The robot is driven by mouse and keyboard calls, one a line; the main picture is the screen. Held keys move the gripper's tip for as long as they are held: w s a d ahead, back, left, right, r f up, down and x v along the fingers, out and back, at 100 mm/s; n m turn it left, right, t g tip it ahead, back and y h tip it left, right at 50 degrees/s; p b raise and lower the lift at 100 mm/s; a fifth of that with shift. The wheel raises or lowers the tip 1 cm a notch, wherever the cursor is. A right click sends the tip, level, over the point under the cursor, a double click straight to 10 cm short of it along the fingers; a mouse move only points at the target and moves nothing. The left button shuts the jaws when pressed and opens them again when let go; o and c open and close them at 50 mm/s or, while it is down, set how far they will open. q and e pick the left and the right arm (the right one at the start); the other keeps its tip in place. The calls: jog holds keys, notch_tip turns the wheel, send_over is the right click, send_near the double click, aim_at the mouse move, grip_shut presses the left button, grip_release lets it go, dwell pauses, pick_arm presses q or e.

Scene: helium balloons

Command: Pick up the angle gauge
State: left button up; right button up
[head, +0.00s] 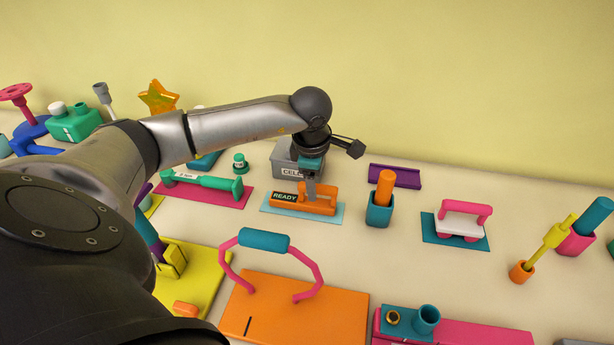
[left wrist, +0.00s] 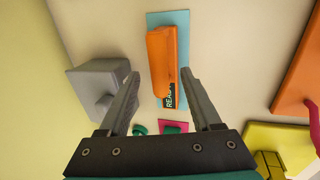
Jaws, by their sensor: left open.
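No label names the angle gauge; the object under my left gripper is an orange block-shaped tool (head: 318,203) with a raised handle and a dark "READY" plate. It lies on a light blue mat (head: 335,219). In the left wrist view the orange tool (left wrist: 160,55) runs lengthwise between the fingers, with the mat (left wrist: 180,19) under it. My left gripper (head: 311,190) points down over the tool, its fingers apart. In the left wrist view the gripper (left wrist: 161,75) is open, with a finger on either side of the tool; contact cannot be told. My right gripper is not in view.
A grey labelled box (head: 285,158) stands close behind the gripper; it also shows in the left wrist view (left wrist: 94,85). A teal cup (head: 379,214) with an orange rod stands to the right. An orange board (head: 290,318) with a pink arched handle lies in front.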

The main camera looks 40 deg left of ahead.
aim_at(302, 195)
pick_arm(q)
jog(key=x, duration=0.3)
jog(key=shift+w+a+f, duration=0.1)
jog(key=shift+a+f, duration=0.05)
jog(key=shift+f, duration=0.2)
grip_shut()
dwell(1.1)
